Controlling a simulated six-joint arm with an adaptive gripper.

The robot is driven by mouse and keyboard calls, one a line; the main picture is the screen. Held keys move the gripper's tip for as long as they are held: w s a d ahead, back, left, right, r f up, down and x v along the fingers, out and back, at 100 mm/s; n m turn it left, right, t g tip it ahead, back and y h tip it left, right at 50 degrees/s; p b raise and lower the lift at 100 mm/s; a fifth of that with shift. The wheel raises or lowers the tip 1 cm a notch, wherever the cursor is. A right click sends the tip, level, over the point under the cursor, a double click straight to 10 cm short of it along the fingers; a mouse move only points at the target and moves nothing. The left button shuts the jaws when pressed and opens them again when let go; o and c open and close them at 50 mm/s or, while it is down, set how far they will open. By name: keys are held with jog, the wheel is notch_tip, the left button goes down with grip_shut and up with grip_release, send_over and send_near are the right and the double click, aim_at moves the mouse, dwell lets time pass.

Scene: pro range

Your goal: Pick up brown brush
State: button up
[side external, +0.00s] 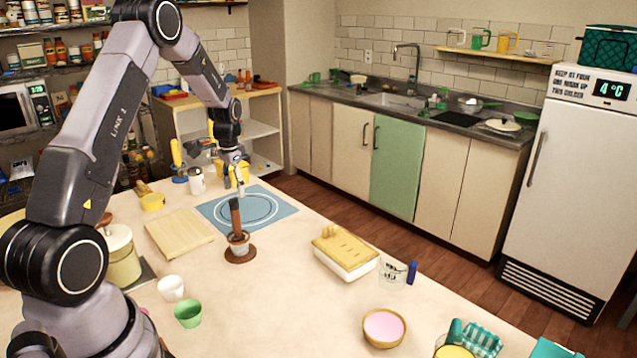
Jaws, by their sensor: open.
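The brown brush (235,217) stands upright on the table, brown handle up. Its lower end is in a small pale cup-like holder (239,242) on a brown round base. My gripper (239,192) points down, just above and slightly behind the top of the handle in the side external view. It is open and holds nothing that I can see. The fingers are small here, and I cannot tell whether they touch the handle.
A blue mat (283,209) with rings lies behind the brush. A wooden board (180,234) lies left, a white cup (171,288) and green cup (188,313) in front. A lidded butter dish (345,258) stands right. The table between brush and dish is clear.

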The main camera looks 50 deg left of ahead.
aim_at(233, 201)
jog(key=f, duration=0.6)
jog(key=shift+s+a+f, duration=0.1)
jog(key=shift+s+f, duration=0.2)
grip_shut()
